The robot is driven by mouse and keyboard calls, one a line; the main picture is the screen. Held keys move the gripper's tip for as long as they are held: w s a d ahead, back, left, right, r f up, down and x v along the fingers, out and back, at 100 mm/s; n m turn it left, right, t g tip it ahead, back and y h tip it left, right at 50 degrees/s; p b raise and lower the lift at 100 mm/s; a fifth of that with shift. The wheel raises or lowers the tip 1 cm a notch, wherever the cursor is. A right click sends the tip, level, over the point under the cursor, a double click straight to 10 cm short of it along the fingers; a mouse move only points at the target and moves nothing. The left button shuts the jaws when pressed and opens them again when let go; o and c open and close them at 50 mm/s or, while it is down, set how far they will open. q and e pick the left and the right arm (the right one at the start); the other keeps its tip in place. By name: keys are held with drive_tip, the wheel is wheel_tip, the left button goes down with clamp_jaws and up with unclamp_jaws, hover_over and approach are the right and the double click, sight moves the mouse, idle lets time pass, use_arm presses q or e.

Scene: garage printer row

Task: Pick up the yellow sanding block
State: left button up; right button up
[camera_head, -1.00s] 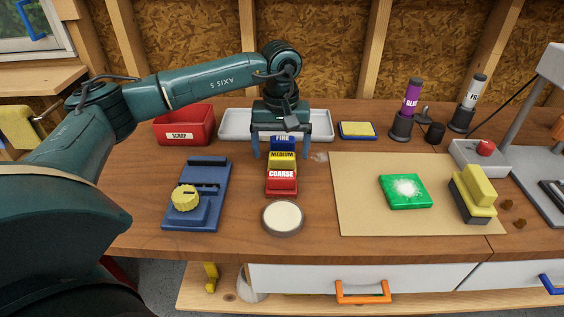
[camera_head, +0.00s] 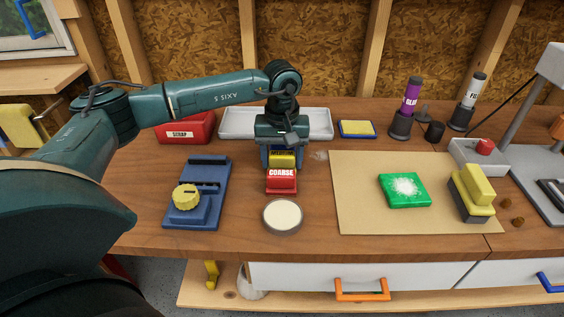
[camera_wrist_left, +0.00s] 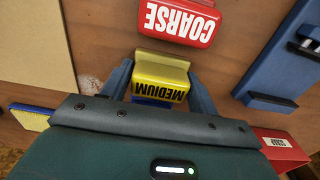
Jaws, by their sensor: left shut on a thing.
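The yellow sanding block (camera_head: 283,161), labelled MEDIUM, is in the middle of a row of blocks on the wooden bench. My left gripper (camera_head: 282,157) reaches down over it and is shut on it, one blue finger on each side. In the left wrist view the yellow block (camera_wrist_left: 160,75) lies between the fingers, with its label upside down. The red COARSE block (camera_head: 281,180) is just in front. The blue block is mostly hidden by my gripper, and only a strip of it (camera_wrist_left: 152,101) shows in the wrist view. My right gripper is out of view.
A blue jig (camera_head: 207,178) with a yellow knob is at left, and a round pale-topped tin (camera_head: 283,217) in front. A grey tray (camera_head: 233,121) and red SCRAP bin (camera_head: 176,129) are behind. A tan sheet (camera_head: 355,200) carrying a green block lies at right.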

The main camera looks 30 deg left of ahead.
sight(282, 154)
use_arm(q)
drive_tip(key=shift+c, duration=1)
wheel_tip(282, 154, up, 10)
drive_tip(key=shift+r+b, duration=0.1)
drive_tip(key=shift+b, duration=0.35)
drive_tip(key=o, duration=0.4)
drive_tip(key=shift+c, duration=1.4)
